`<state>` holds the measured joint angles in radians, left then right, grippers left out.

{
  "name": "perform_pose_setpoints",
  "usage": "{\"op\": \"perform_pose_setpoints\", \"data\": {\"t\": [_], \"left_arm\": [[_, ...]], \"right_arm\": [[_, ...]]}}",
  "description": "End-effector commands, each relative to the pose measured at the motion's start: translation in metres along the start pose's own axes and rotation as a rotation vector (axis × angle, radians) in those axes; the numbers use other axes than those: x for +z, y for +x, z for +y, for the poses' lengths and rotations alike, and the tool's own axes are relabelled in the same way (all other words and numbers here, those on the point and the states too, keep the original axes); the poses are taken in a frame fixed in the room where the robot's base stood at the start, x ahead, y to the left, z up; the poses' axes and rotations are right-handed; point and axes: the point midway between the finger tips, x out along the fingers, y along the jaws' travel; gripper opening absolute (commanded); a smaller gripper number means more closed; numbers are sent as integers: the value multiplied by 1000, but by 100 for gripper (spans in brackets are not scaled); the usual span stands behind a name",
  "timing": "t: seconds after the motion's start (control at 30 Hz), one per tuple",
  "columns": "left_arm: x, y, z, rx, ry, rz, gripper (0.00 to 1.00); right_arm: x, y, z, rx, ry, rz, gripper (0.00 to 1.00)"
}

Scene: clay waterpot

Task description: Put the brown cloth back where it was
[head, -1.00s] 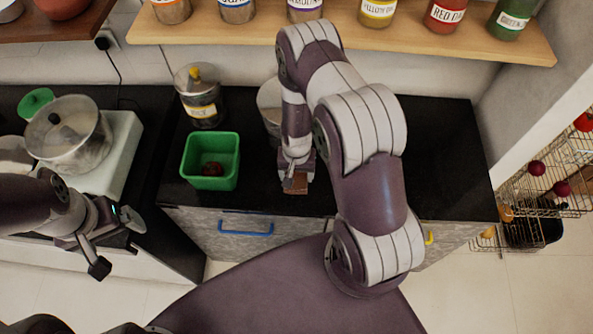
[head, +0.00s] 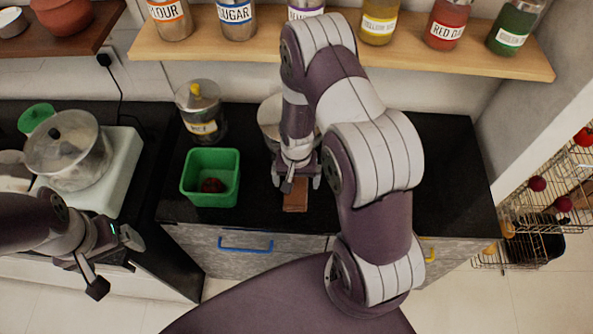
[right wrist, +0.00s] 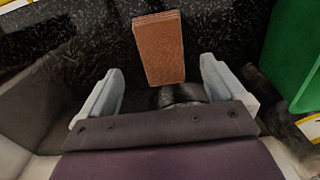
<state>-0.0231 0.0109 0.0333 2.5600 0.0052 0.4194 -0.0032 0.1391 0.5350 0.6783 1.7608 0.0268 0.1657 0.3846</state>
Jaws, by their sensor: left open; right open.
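The brown cloth (head: 295,196) lies folded in a small block on the dark counter, to the right of the green bin. It also shows in the right wrist view (right wrist: 159,48), just beyond and between the fingertips. My right gripper (head: 296,182) is open and empty, close to the cloth and apart from it. In the right wrist view its two fingers (right wrist: 153,88) are spread wide. My left gripper (head: 118,268) is open and empty at the left, in front of the counter's edge.
A green bin (head: 184,190) with a dark reddish item inside stands left of the cloth. A lidded jar (head: 203,122) and a metal pot (head: 268,118) stand behind. A glass pot (head: 70,150) sits on a white stove. The counter's right side is clear.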

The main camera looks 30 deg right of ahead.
Motion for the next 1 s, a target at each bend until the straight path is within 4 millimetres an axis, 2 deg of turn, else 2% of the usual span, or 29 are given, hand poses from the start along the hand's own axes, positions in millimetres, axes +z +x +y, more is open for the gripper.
{"op": "perform_pose_setpoints", "data": {"t": [0.1, 0.3, 0.37, 0.5, 0.6, 0.73, 1.0], "left_arm": [[1, 6, 0, 0, 0, 0, 94], [1, 8, 0, 0, 0, 0, 94], [1, 8, 0, 0, 0, 0, 94], [1, 8, 0, 0, 0, 0, 94], [1, 8, 0, 0, 0, 0, 94], [1, 8, 0, 0, 0, 0, 94], [1, 8, 0, 0, 0, 0, 94]], "right_arm": [[-1, -28, 0, -2, 0, 5, 97], [0, -60, -1, -2, -10, 5, 97], [6, -82, -5, -8, -66, 18, 97], [47, -157, -10, -26, -337, 76, 97], [80, -186, -5, -31, -494, 105, 97], [97, -197, 0, -32, -575, 115, 97], [97, -196, 0, -31, -574, 113, 97]]}}
